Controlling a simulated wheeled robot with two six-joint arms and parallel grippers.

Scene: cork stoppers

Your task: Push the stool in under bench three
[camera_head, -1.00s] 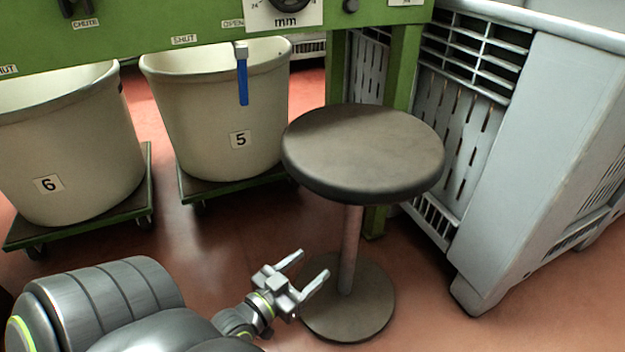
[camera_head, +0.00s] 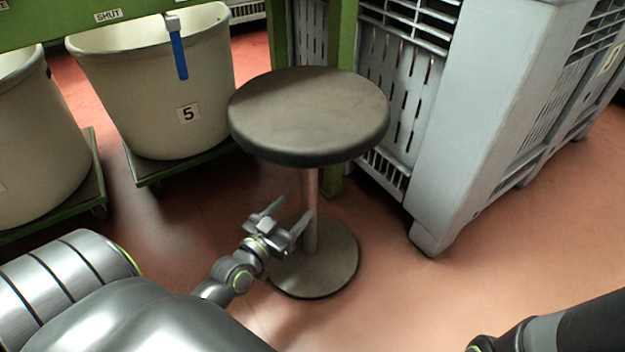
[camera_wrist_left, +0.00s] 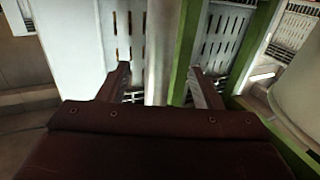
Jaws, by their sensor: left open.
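The stool has a round grey-brown seat (camera_head: 310,115), a thin post (camera_head: 310,210) and a round flat foot (camera_head: 335,262). It stands upright on the floor in front of a green bench leg (camera_head: 341,45). My left gripper (camera_head: 288,216) is open, low beside the post on its left, under the seat's height. In the left wrist view, the open fingers (camera_wrist_left: 163,80) point toward a pale upright, seemingly the post (camera_wrist_left: 160,45); I cannot tell whether they touch it. The green bench (camera_head: 60,22) is partly cut off, and no number three shows. My right gripper is out of frame.
A cream tub marked 5 (camera_head: 150,95) stands on a green wheeled dolly (camera_head: 185,165) left of the stool. Another tub (camera_head: 35,150) stands farther left. A large grey slatted crate (camera_head: 480,110) stands close on the right. Floor at lower right is clear.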

